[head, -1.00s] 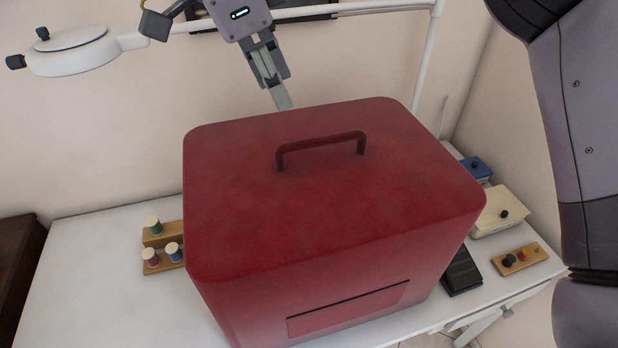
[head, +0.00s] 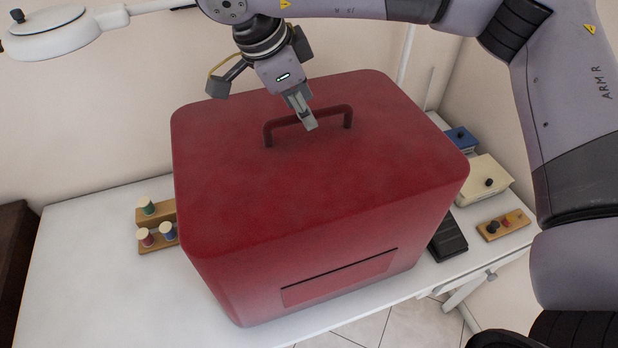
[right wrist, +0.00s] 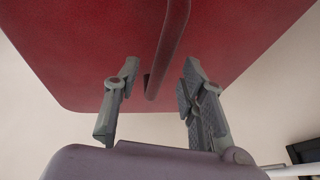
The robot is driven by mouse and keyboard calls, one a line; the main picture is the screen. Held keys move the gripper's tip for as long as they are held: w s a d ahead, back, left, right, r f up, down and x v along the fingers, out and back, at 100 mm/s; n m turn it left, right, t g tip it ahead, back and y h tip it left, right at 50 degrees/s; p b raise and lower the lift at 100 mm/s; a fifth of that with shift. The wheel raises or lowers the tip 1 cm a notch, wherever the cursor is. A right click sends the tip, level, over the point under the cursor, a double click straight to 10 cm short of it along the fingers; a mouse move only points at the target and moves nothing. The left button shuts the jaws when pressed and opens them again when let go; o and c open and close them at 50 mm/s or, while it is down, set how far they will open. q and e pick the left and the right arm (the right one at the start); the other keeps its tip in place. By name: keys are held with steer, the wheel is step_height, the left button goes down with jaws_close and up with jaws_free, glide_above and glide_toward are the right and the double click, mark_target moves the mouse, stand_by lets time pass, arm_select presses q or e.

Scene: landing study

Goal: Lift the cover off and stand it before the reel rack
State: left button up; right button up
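The cover (head: 320,190) is a big dark red box with rounded edges, upright on the white table. Its red arched handle (head: 336,115) is on top. My right gripper (head: 309,124) is open at the middle of the handle. In the right wrist view the handle (right wrist: 170,45) runs between the two spread fingers of my right gripper (right wrist: 158,82), with gaps on both sides; how deep it sits between them I cannot tell. The reel rack (head: 148,216), a small wooden stand with several coloured reels, is left of the cover. My left gripper is not in view.
The white table (head: 85,265) is clear at the front left. Right of the cover are a black item (head: 449,238), a cream box (head: 482,178), a blue box (head: 461,139) and a wooden block with knobs (head: 503,225). A white lamp (head: 48,32) hangs at the upper left.

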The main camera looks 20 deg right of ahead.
steer(key=shift+p+x, duration=0.45)
steer(key=shift+x, duration=1.5)
steer(key=shift+c, duration=0.6)
steer(key=shift+r, duration=0.1)
jaws_close()
steer(key=shift+w, duration=0.1)
